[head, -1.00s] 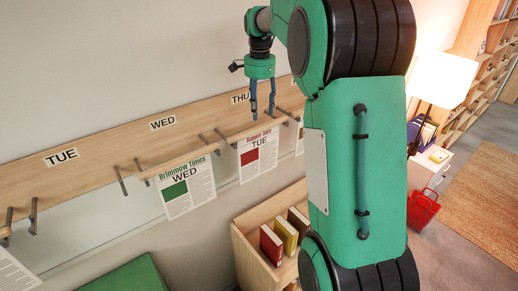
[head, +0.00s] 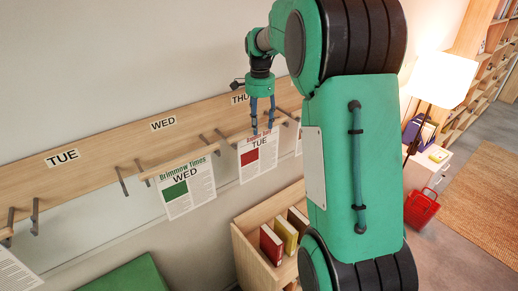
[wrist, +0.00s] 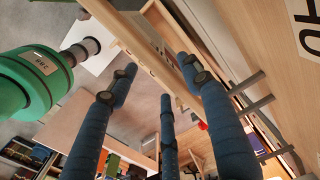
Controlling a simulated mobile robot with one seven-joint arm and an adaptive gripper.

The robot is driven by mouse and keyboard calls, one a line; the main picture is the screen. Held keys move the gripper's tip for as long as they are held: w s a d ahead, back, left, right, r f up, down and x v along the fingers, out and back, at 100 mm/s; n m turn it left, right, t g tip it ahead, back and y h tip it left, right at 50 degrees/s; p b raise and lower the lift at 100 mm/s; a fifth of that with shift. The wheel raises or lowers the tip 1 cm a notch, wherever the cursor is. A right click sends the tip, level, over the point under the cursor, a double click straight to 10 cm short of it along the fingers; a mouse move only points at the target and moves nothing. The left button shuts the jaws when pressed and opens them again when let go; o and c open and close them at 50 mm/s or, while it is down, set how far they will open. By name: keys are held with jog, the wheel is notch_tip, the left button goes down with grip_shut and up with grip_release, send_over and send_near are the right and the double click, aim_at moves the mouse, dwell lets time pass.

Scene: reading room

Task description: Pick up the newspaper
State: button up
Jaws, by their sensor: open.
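A newspaper marked TUE with a red picture (head: 258,154) hangs from a wooden stick (head: 240,141) on the hooks below the THU label. My gripper (head: 262,131) is open, pointing down, with its fingertips at the top of this newspaper in the head view. In the wrist view my blue fingers (wrist: 160,85) are spread and empty, with a wooden stick (wrist: 175,60) running close to them. Whether the fingers touch the stick cannot be told. Another newspaper marked WED with a green picture (head: 187,190) hangs to the left, under the WED label.
A wooden wall rail (head: 110,140) carries day labels and metal hooks (head: 205,141). Below stands a wooden bookcase (head: 245,255) with several books. A green seat (head: 130,275) is at bottom left. A lit lamp (head: 443,78) and a red basket (head: 421,208) are at right.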

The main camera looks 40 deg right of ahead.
aim_at(260, 128)
jog(key=shift+f+p, duration=0.3)
jog(key=shift+f, duration=1.65)
jog(key=c, duration=1.2)
